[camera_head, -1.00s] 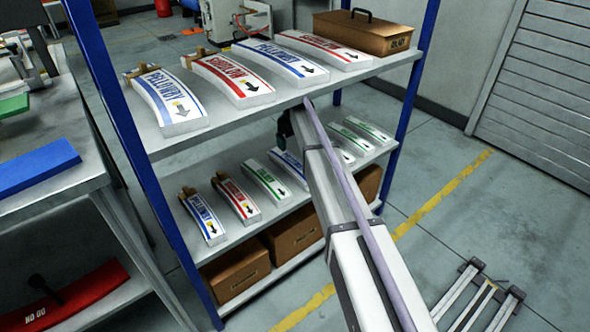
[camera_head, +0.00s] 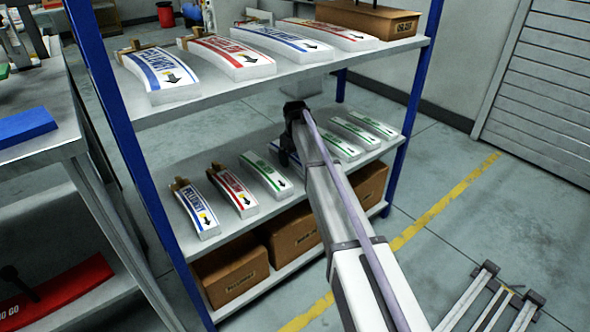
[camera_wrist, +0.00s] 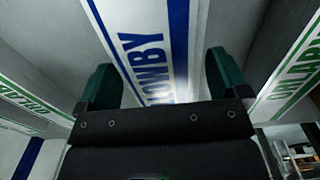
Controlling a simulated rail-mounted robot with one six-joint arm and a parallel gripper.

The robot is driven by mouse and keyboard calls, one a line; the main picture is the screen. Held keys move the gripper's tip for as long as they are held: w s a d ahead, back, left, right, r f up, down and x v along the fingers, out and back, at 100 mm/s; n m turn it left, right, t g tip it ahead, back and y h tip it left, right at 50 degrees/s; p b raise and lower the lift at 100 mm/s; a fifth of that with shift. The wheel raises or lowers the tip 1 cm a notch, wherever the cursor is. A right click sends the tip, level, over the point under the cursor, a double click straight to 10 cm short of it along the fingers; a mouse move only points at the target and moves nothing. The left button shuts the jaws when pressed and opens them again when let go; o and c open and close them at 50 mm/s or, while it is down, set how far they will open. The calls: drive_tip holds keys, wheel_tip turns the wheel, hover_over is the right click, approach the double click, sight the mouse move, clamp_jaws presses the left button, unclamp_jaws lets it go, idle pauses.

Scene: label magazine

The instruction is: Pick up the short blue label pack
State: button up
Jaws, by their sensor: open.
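A short blue-striped label pack (camera_wrist: 152,45) with blue lettering lies on the lower shelf (camera_head: 225,243), between green-marked packs. In the wrist view, my gripper (camera_wrist: 161,74) is open, with one dark green finger on each side of this pack. I cannot tell whether the fingers touch it. In the head view my gripper (camera_head: 290,150) is over the lower shelf and, with my arm, hides most or all of this pack. Another short blue label pack (camera_head: 198,209) lies at the left end of the same shelf, apart from my gripper.
A short red pack (camera_head: 232,190) and a green pack (camera_head: 266,174) lie left of my gripper, with several green packs (camera_head: 355,133) to its right. Boxes (camera_head: 232,272) stand below.

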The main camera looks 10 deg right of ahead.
drive_tip(key=shift+r, duration=0.15)
drive_tip(key=c, duration=1.2)
